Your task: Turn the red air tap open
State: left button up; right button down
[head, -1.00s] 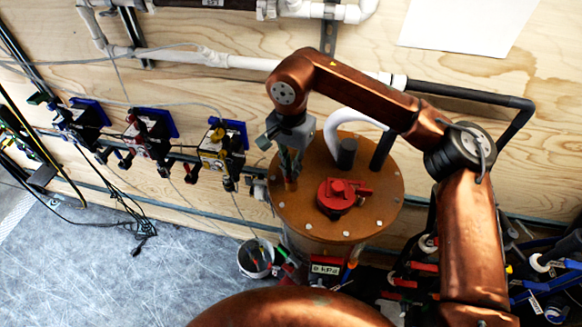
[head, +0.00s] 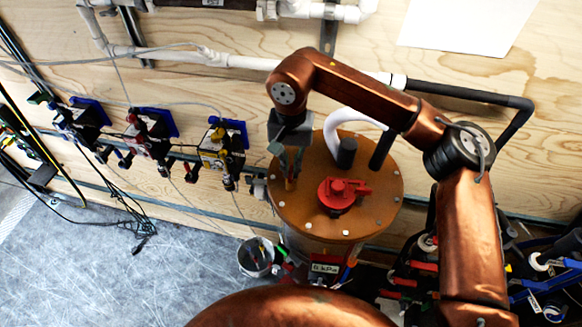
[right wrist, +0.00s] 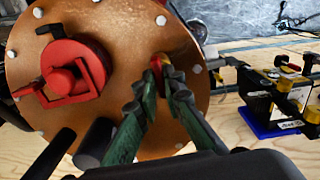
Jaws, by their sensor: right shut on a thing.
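A brown round lid (head: 335,222) with bolts around its rim tops a cylindrical vessel. My right gripper (head: 289,180) points down at the left part of this lid. In the right wrist view its green fingers (right wrist: 157,84) are closed around a small red-topped tap (right wrist: 156,64) with a yellowish part beside it. The fingers partly hide this tap, so its handle angle is unclear. A larger red round fitting (head: 340,194) with a side arm sits on the lid, apart from the gripper; it also shows in the right wrist view (right wrist: 68,76). My left gripper is not in view.
A white hose (head: 333,130) and a black fitting (head: 347,153) rise behind the red fitting. Blue-backed valve units (head: 222,148) line the wooden wall at left. A white bucket (head: 255,258) stands beside the vessel. A small kPa display (head: 324,268) faces forward.

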aim_at(291, 171)
jog(key=shift+r, duration=0.1)
jog(key=c, duration=2)
grip_release()
jog(key=shift+c, duration=0.2)
notch_tip(291, 171, up, 12)
